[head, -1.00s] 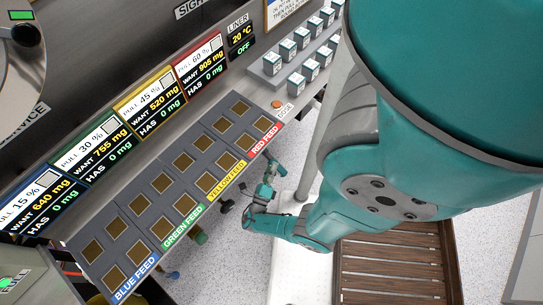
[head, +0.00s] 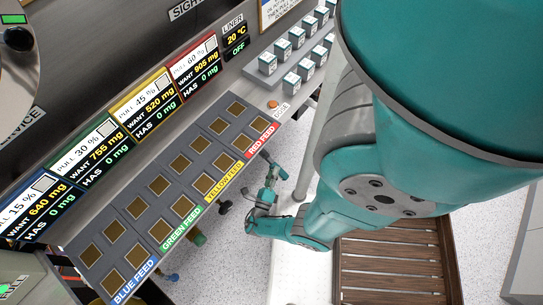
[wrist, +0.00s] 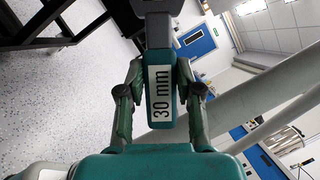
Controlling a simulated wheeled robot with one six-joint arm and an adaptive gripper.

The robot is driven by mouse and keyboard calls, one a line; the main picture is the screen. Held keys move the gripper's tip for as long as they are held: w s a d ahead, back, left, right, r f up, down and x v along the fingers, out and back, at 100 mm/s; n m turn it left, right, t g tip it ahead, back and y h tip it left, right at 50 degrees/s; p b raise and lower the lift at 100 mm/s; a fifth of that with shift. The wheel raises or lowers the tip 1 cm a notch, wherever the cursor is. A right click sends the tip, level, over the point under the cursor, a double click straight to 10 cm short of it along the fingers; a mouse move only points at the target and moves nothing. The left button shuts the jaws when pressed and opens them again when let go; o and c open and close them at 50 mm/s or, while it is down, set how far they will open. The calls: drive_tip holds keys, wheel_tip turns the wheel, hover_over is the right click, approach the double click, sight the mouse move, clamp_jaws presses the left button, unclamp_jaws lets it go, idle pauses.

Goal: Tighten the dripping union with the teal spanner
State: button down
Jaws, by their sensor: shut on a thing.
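My gripper (head: 266,200) is low at the end of my teal arm, beside the front edge of the console. In the wrist view, my gripper (wrist: 161,88) is shut on the teal spanner (wrist: 161,60), one finger on each side of its handle. The handle carries a white "30 mm" label (wrist: 161,93). The spanner's dark end points away from my gripper, and its tip is cut off at the top of the wrist view. I cannot make out the dripping union or any drip in either view.
The feed panel (head: 160,236) overhangs the floor left of my gripper. A green knob (head: 198,238) and a dark knob (head: 224,207) show under its edge. A pale post (head: 318,150) stands just right of my gripper. A slatted wooden platform (head: 390,270) lies at lower right.

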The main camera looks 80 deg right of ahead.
drive_tip(key=shift+s+a+f, duration=0.3)
drive_tip(key=shift+s, duration=0.15)
drive_tip(key=shift+s+a+f, duration=0.3)
drive_tip(key=shift+s, duration=0.15)
drive_tip(key=shift+w+a, duration=0.4)
drive_tip(key=shift+a, duration=0.3)
drive_tip(key=shift+w+a, duration=0.45)
drive_tip(key=shift+a, duration=0.3)
drive_tip(key=shift+w+a, duration=0.4)
drive_tip(key=shift+a, duration=0.3)
drive_tip(key=shift+s, duration=0.1)
drive_tip(key=shift+s+a+r+n+t+y, duration=0.1)
drive_tip(key=shift+s+r+n+t+y, duration=0.05)
drive_tip(key=shift+r+n, duration=0.45)
drive_tip(key=shift+s+a+r+n+t+y, duration=0.1)
drive_tip(key=shift+s+a+r+n, duration=0.1)
drive_tip(key=shift+r+n, duration=0.35)
drive_tip(key=shift+s+a+r+n+t+y, duration=0.1)
drive_tip(key=shift+s+r+n+t+y, duration=0.05)
drive_tip(key=shift+r+n, duration=0.45)
